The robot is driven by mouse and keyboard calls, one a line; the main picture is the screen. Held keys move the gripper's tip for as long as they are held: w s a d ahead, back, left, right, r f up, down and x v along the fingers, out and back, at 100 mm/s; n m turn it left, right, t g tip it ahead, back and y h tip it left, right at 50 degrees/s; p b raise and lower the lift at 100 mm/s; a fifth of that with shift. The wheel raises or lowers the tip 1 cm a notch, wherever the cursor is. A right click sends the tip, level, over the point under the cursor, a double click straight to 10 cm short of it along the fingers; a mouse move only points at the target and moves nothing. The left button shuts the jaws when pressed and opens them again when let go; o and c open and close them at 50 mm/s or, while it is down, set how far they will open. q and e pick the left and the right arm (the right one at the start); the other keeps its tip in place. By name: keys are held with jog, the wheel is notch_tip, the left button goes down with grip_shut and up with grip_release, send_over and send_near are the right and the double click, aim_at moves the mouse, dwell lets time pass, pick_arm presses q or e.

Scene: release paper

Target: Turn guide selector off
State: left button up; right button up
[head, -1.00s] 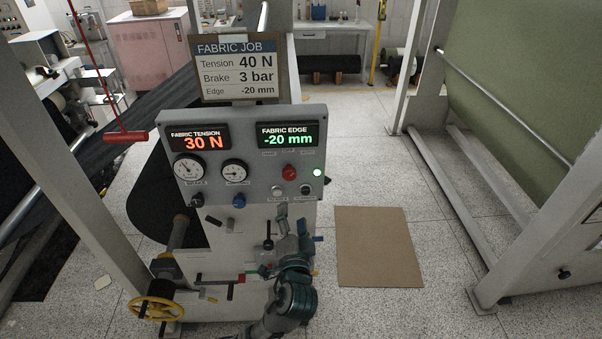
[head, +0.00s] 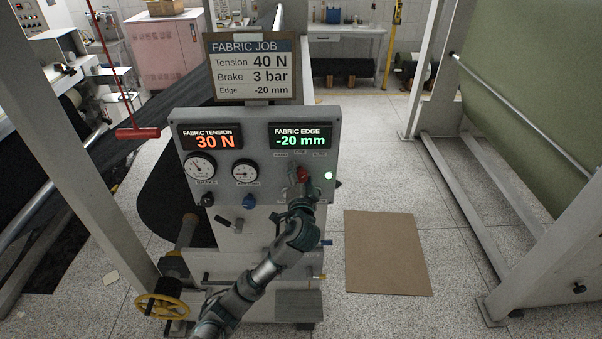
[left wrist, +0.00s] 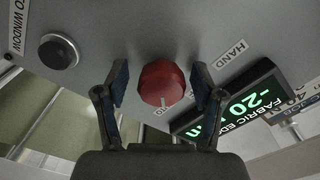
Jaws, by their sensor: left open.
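The red selector knob (head: 303,174) sits on the grey control panel (head: 256,191), below the green FABRIC EDGE display (head: 300,136) reading -20 mm. In the left wrist view the red knob (left wrist: 162,83) lies between my two fingers, with a gap on each side. Its white pointer mark faces a partly hidden label ending in "TO"; a HAND label (left wrist: 230,54) is off to the right. My left gripper (head: 301,190) is open just in front of the knob; it also shows in the left wrist view (left wrist: 159,77). My right gripper is not in view.
A black button (left wrist: 58,51) is beside the knob in the wrist view. A job sign (head: 252,68) stands above. A yellow handwheel (head: 161,306) is low at left.

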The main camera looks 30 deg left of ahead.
pick_arm(q)
jog(key=c, duration=1.2)
jog(key=shift+o, duration=0.2)
jog(key=shift+f+n, duration=0.1)
jog(key=shift+n, duration=0.2)
jog(key=shift+n+b, duration=0.45)
jog(key=shift+n, duration=0.05)
jog(key=shift+f+n+b, duration=0.1)
jog(key=shift+n+b, duration=0.35)
jog(key=shift+n, duration=0.75)
jog(key=shift+n+b, duration=0.5)
jog(key=shift+n, duration=1.8)
